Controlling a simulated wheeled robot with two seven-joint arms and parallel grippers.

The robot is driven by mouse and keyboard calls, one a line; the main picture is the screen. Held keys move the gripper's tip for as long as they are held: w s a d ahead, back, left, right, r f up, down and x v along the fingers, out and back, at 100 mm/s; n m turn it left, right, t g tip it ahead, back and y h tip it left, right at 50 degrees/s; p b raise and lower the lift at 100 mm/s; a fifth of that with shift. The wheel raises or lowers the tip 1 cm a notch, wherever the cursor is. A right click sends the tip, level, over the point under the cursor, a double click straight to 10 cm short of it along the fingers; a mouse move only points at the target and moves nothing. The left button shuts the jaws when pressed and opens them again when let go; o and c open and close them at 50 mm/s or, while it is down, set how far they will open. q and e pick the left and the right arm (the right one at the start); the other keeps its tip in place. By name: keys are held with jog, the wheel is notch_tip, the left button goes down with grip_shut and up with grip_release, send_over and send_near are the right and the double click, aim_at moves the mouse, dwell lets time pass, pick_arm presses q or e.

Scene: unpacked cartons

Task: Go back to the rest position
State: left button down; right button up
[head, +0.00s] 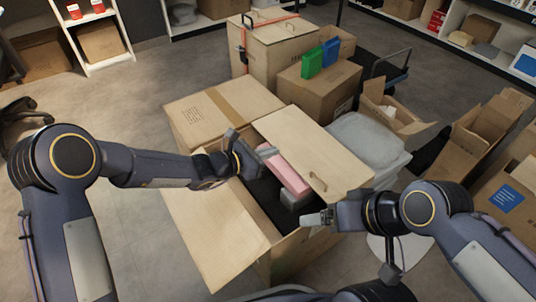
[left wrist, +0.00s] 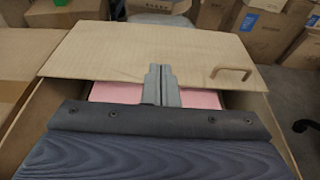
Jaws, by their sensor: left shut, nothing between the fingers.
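My left gripper (head: 268,152) reaches in from the left over the open carton. In the left wrist view its two grey fingers (left wrist: 161,82) are together with nothing between them. My right gripper (head: 304,219) is at the carton's right front side, and whether its fingers are apart is unclear. The open carton (head: 222,232) has a wide flap folded out. A pink box (head: 287,174) lies in its dark inside, just past the left gripper; it also shows in the left wrist view (left wrist: 120,92) behind the fingers. I cannot tell whether the fingers touch it.
A carton flap with a handle (head: 318,150) stands over the carton's right part. Closed cartons, one bearing a green box (head: 312,62) and a blue box (head: 331,51), stand behind. A grey bin (head: 365,140) and open cartons are at right.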

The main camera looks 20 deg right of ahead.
pick_arm(q)
jog(key=shift+r, duration=0.65)
